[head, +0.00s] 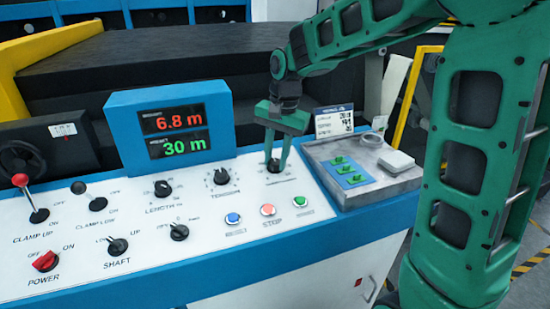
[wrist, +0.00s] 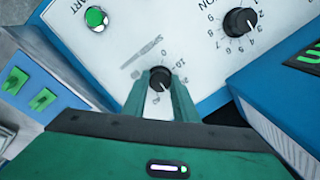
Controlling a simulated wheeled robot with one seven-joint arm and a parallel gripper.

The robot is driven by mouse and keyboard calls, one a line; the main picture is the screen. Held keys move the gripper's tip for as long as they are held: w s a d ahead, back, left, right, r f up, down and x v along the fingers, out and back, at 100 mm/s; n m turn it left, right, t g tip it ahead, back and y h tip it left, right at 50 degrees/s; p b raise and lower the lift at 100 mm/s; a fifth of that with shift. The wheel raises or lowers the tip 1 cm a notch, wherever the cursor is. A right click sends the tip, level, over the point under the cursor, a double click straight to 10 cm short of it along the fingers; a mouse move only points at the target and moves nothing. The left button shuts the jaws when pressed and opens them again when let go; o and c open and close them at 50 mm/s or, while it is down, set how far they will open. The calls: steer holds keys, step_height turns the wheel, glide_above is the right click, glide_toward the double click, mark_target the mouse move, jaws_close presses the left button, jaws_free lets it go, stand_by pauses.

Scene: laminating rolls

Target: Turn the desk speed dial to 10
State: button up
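The speed dial (wrist: 160,78) is a small black round knob on the white panel, with a printed number scale around it. In the head view the dial (head: 273,166) is right of the tension knob, partly covered by the fingers. My green gripper (wrist: 160,92) points down at it, one finger on each side, the tips close against the knob's sides. In the head view the gripper (head: 276,158) stands over the dial. A pale mark shows on the knob's lower right in the wrist view, but I cannot read its exact setting. Part of the scale is hidden.
The tension knob (head: 221,176) and the length knob (head: 162,188) are to the left. Blue, red and green push buttons (head: 268,210) lie in front. A grey tray (head: 385,185) stands close on the right. The display (head: 172,125) reads 6.8 m and 30 m.

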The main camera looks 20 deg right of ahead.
steer(key=shift+d, duration=0.1)
steer(key=shift+n, duration=0.4)
steer(key=n, duration=0.3)
steer(key=shift+w+n+h, duration=0.1)
steer(key=shift+n+h, duration=0.2)
steer(key=shift+n, duration=0.1)
steer(key=n, duration=0.4)
steer(key=shift+a+r, duration=0.1)
steer(key=shift+a, duration=0.1)
steer(key=n+h, duration=0.1)
steer(key=n, duration=0.3)
steer(key=shift+n, duration=0.4)
steer(key=n, duration=0.4)
